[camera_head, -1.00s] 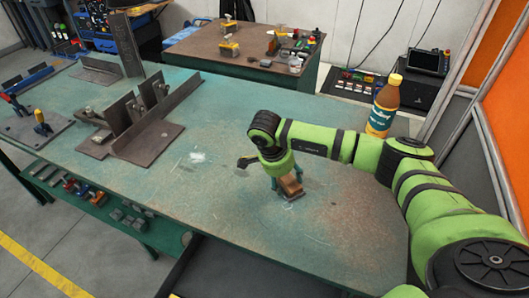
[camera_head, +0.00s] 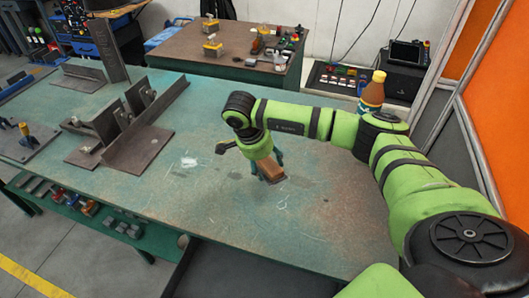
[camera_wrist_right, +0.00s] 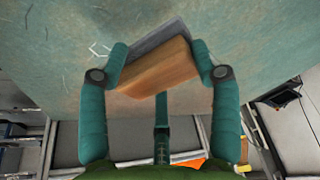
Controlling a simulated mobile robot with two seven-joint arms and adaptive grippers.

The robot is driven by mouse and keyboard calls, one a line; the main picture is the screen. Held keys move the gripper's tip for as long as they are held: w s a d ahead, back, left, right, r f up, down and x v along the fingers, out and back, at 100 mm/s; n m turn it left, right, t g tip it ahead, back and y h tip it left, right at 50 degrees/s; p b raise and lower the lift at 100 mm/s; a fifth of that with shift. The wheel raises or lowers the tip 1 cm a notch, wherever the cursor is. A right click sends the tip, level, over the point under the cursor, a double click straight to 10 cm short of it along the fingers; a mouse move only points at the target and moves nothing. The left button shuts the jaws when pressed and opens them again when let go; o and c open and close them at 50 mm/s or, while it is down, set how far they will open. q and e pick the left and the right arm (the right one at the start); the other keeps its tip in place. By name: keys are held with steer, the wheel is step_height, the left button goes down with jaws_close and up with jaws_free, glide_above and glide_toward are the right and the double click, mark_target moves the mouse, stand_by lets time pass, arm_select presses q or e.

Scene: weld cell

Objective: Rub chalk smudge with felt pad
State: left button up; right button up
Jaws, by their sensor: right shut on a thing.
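The felt pad is a block with a brown wooden back (camera_head: 271,172) and a grey felt side, which shows in the right wrist view (camera_wrist_right: 150,42). My right gripper (camera_head: 264,166) is shut on it; in the right wrist view both teal fingers (camera_wrist_right: 160,62) press on its ends. The pad is tilted and appears held a little above the green table. A white chalk smudge (camera_head: 189,162) lies on the tabletop to the left of the gripper, apart from the pad. My left gripper is not in view.
Steel angle fixtures (camera_head: 140,140) stand left of the smudge. The green table (camera_head: 220,215) is clear around the smudge and towards the front edge. A second table (camera_head: 190,50) stands behind.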

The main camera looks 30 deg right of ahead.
steer(key=shift+r+p, duration=0.6)
steer(key=shift+r, duration=0.7)
